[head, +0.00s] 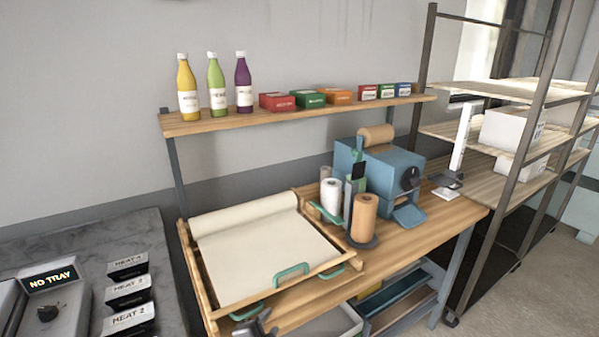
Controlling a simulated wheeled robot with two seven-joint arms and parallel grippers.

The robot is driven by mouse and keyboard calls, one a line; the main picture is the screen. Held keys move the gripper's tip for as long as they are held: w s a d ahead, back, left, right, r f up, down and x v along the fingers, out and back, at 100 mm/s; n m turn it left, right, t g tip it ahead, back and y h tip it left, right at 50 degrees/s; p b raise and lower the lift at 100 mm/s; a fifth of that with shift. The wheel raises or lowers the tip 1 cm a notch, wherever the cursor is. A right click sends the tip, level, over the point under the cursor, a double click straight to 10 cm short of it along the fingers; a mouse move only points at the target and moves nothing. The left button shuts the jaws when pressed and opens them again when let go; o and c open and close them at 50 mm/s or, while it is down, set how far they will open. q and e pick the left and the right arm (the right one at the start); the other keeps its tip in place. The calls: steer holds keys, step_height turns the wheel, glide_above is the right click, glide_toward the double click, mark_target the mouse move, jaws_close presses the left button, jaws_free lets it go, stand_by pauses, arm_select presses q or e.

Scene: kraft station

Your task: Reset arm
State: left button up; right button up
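My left gripper (257,324) shows only in part at the bottom edge of the head view, as a dark grey shape in front of the wooden table's near edge. It is just below a green handle (247,311) of the wooden paper tray. Most of it is cut off, and I cannot tell whether its fingers are open or shut. My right gripper is not in view.
A wooden tray with a paper sheet (262,252) covers the table's left part. A blue machine (378,170) and paper rolls (363,217) stand to its right. Bottles (216,85) and small boxes (307,98) line the shelf. A "NO TRAY" unit (55,298) stands left.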

arm_select(q)
steer(key=s+a+f+n+g+y, duration=0.1)
steer(key=s+a+f+n+g, duration=0.3)
steer(key=s, duration=0.6)
steer(key=s+a+f+n+g+y, duration=0.1)
steer(key=s+a+f+n+g, duration=0.15)
steer(key=s+a+n, duration=0.4)
steer(key=s+a+f+n+g+y, duration=0.1)
steer(key=s+a+f+n+g, duration=0.35)
steer(key=s, duration=0.75)
step_height(320, 180, down, 27)
steer(key=s+a+m+b, duration=0.2)
steer(key=s+a+f+g+b, duration=0.1)
steer(key=s+a+f, duration=0.1)
steer(key=s+f, duration=1.4)
steer(key=shift+s+a+f+y, duration=0.2)
steer(key=shift+a+f+y, duration=0.1)
steer(key=shift+f, duration=0.15)
